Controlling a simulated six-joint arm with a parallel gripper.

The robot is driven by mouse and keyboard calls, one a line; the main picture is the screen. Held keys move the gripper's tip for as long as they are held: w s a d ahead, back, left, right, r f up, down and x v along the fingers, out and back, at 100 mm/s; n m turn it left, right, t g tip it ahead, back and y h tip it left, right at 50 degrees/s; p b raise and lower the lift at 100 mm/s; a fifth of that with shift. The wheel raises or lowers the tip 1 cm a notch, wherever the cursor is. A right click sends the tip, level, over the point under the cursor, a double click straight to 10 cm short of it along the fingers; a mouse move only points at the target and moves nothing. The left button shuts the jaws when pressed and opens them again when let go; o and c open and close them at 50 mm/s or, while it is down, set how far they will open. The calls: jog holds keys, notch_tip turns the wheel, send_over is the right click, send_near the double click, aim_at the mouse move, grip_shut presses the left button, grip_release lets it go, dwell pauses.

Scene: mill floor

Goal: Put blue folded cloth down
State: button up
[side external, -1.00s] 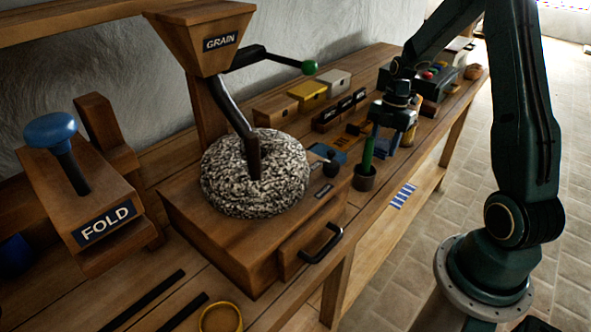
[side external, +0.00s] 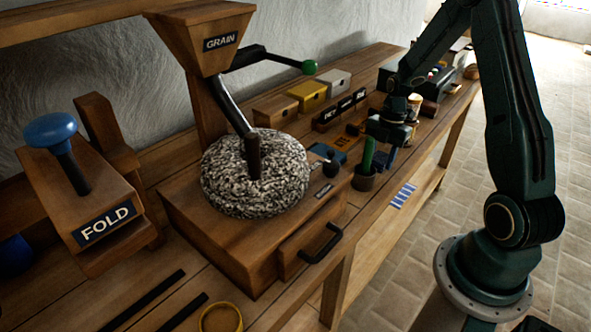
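My gripper (side external: 389,140) is low over the right-hand part of the bench, just behind and right of a small dark pot (side external: 364,180) with a green-handled tool (side external: 369,153). A small blue patch (side external: 385,160), possibly the blue folded cloth, shows directly below my gripper and beside the pot. My fingertips are dark, small and partly hidden, so I cannot tell whether they hold it.
A grain mill with a speckled stone (side external: 256,173) and a drawer box (side external: 245,240) fills the middle. A FOLD press (side external: 105,223) stands left. Small lidded boxes (side external: 307,92) line the back. A blue-striped piece (side external: 402,196) is at the lower shelf's edge.

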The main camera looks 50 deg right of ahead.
aim_at(384, 154)
jog(key=o, duration=0.4)
jog(key=shift+r, duration=0.15)
notch_tip(384, 154, up, 12)
jog(key=d, duration=0.1)
jog(key=shift+d, duration=0.4)
dwell(0.6)
